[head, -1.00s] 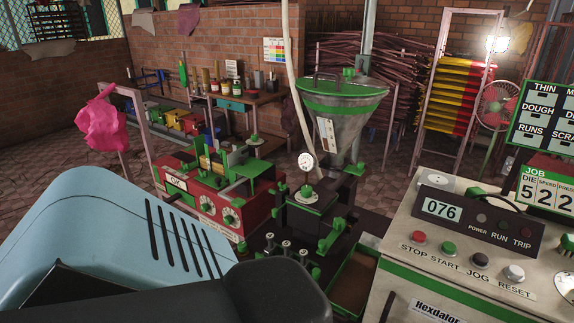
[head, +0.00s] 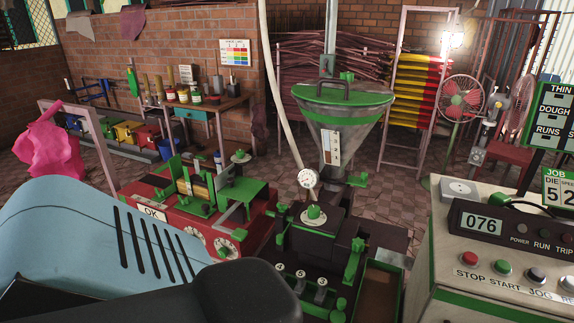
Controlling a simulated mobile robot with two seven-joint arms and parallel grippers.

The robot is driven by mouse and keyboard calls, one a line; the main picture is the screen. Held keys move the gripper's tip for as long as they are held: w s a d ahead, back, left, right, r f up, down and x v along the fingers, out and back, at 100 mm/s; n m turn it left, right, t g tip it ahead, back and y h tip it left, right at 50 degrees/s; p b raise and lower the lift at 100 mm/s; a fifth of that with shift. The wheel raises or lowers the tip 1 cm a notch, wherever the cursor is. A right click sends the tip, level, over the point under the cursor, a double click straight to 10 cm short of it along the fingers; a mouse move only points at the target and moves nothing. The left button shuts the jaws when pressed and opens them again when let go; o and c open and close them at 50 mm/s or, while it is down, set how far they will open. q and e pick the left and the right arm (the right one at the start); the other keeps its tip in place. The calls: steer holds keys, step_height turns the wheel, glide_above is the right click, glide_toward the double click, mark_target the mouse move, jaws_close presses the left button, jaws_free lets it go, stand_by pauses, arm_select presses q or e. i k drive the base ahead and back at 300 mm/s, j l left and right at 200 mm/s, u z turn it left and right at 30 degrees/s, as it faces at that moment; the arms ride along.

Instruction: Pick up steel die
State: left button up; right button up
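I cannot make out for sure which thing is the steel die. A pale grey round piece (head: 459,188) lies on top of the control cabinet (head: 480,270) at the right. Several small steel-topped fittings (head: 300,277) stand in a row at the front of the dark extruder (head: 325,237), below its green-rimmed hopper (head: 343,110). Both are too small to identify. Neither gripper shows. A blue shell and a dark link of mine fill the lower left and hide what is behind them.
A red machine with green fittings (head: 185,215) stands left of the extruder. A brown-filled tray (head: 378,285) lies between extruder and cabinet. A workbench (head: 215,105) with jars stands at the back wall. A red fan (head: 460,98) stands at the back right. Open floor lies behind the machines.

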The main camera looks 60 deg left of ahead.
mark_target(300, 288)
steer(key=k+j, duration=0.1)
steer(key=j, duration=0.25)
steer(key=k+j, duration=0.1)
steer(key=j, duration=0.25)
steer(key=k+j, duration=0.1)
steer(key=j, duration=0.2)
steer(key=k+j, duration=0.15)
steer(key=j, duration=0.2)
steer(key=k+j, duration=0.1)
steer(key=j, duration=0.25)
